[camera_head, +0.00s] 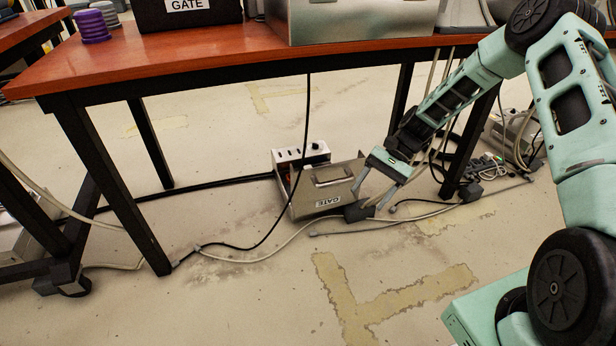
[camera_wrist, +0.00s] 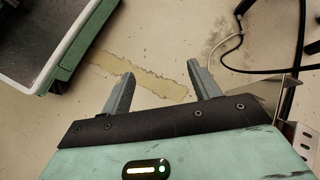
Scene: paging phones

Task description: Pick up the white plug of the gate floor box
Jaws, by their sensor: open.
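The gate floor box (camera_head: 324,182) is a metal box with an open lid and a "GATE" label, on the floor under the table. A white socket panel (camera_head: 300,154) shows at its back. I cannot clearly make out the white plug in either view. My gripper (camera_head: 371,194) is low, just right of the box, pointing down. In the wrist view my gripper (camera_wrist: 160,70) is open, with only floor between its fingers. Metal edges (camera_wrist: 303,138) show at the right of that view, beside the right finger.
The wooden table (camera_head: 200,58) stands over the box, with black legs (camera_head: 470,145) on both sides. A pale cable (camera_head: 270,252) and a black cable run over the floor. A power strip (camera_head: 484,165) lies at the right. Open floor lies in front.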

